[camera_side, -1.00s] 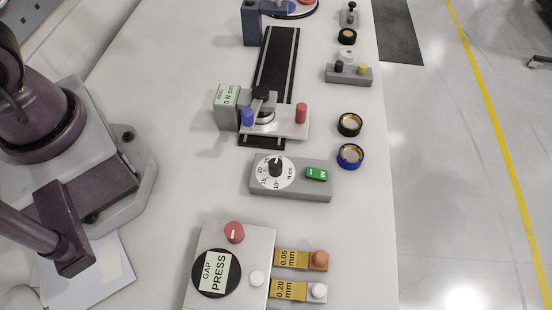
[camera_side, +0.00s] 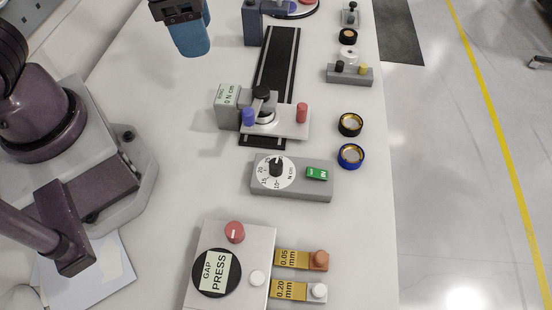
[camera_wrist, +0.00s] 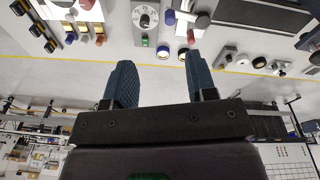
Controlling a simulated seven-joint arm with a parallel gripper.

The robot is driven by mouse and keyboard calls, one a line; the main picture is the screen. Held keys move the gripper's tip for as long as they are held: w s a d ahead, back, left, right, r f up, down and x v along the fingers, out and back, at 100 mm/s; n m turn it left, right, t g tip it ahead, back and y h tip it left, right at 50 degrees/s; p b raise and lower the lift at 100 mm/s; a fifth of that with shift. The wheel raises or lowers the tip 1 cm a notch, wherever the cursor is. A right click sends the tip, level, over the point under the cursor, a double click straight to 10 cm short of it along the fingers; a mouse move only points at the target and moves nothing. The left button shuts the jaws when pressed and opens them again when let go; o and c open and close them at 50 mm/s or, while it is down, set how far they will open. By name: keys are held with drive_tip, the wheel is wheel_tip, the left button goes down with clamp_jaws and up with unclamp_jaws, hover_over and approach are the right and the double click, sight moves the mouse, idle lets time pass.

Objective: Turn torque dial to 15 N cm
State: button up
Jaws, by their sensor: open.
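The torque dial is a black knob (camera_side: 276,168) on a white round scale (camera_side: 264,181) marked in N cm, set in a grey box (camera_side: 305,188) with a green switch (camera_side: 317,174). The readable scale numbers include 10, 15 and 20. The exact setting is too small to tell. The dial (camera_wrist: 145,20) also shows at the top of the wrist view. My gripper (camera_wrist: 163,85) is open and empty, its two blue fingers apart. In the side view my gripper (camera_side: 190,38) is at the top left, well away from the dial.
Two rings (camera_side: 351,156) lie right of the dial box.

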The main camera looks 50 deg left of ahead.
sight(276, 164)
drive_tip(key=w+d+f+m+y, duration=0.1)
drive_tip(key=w+d+f+m, duration=0.4)
drive_tip(key=d+f+m, duration=0.7)
drive_tip(key=shift+m+g, duration=0.3)
drive_tip(key=shift+g, duration=0.1)
drive_tip(key=f, duration=0.4)
drive_tip(key=a+f, duration=0.1)
drive_tip(key=f, duration=0.6)
drive_tip(key=shift+a+f, duration=0.3)
drive_tip(key=shift+f, duration=0.05)
drive_tip(key=c, duration=0.9)
